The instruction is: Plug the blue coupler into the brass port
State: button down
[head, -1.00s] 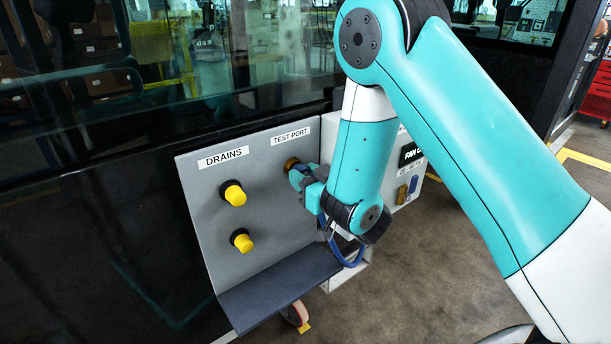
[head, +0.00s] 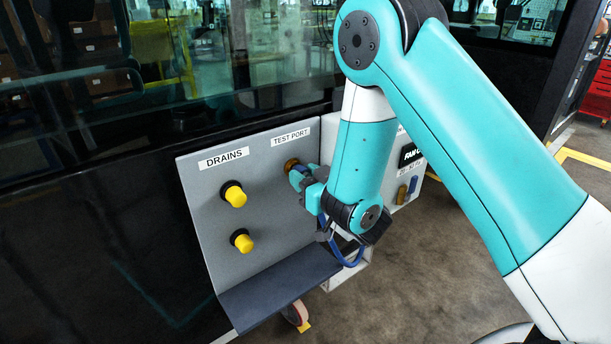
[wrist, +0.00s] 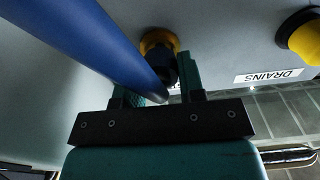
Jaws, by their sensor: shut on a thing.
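The brass port (head: 291,164) is on the grey sloped panel under the TEST PORT label. In the wrist view the brass port (wrist: 158,40) is a brass ring just beyond my fingertips. My gripper (head: 303,180) is shut at the port; the wrist view shows its two fingers (wrist: 159,82) on either side of a dark part of the coupler. The blue hose (wrist: 85,40) runs from the coupler across the upper left of the wrist view, and loops below my wrist (head: 350,261). The coupler's front end lies at the ring. I cannot tell how deep it sits.
Two yellow-capped drains (head: 234,195) (head: 242,241) are left of the port under the DRAINS label (head: 224,158). A dark shelf (head: 275,290) juts out below the panel.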

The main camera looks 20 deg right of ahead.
jog(key=shift+w+a+p, duration=0.15)
jog(key=shift+w+p, duration=0.25)
jog(key=shift+p, duration=0.15)
jog(key=c, duration=0.6)
grip_release()
jog(key=shift+c, duration=0.2)
jog(key=shift+s, duration=0.1)
